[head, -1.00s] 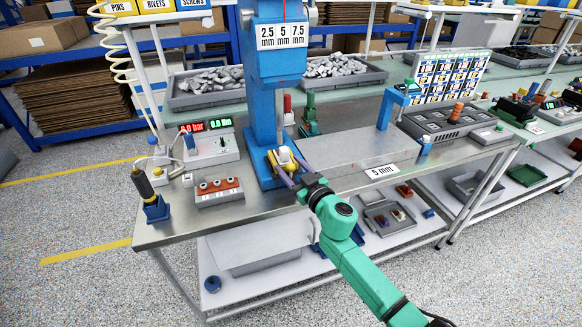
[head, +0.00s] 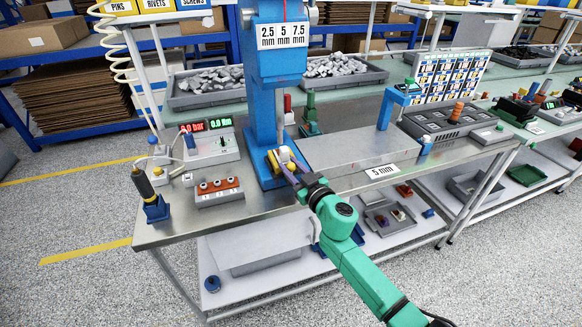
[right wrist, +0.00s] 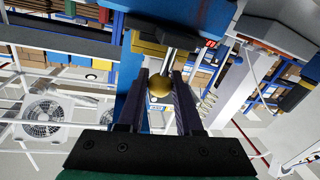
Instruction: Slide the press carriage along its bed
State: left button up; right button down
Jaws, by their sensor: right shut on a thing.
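The blue press (head: 263,100) stands on the steel bench with a 2.5, 5 and 7.5 mm label on its head. At its foot is the small yellow-and-white carriage (head: 285,155) on the blue bed (head: 265,172). My right gripper (head: 286,166) reaches it from the front right, its purple fingers at the carriage. In the right wrist view, a gold ball knob (right wrist: 159,87) sits between the two dark fingers (right wrist: 158,95), which are shut on it. The fingers partly hide the carriage in the head view. My left gripper is not in view.
A black-handled tool (head: 148,192) stands at the bench's left corner.

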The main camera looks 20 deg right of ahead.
jog(key=shift+f, duration=0.1)
dwell(0.7)
jog(key=w+d, duration=0.1)
jog(key=d, duration=2.1)
jog(key=shift+w, duration=0.15)
jog(key=c, duration=0.6)
grip_release()
jog(key=v, duration=1.4)
jog(key=shift+s+d+b, duration=0.1)
jog(key=shift+s+b, duration=0.2)
jog(key=shift+b, duration=0.05)
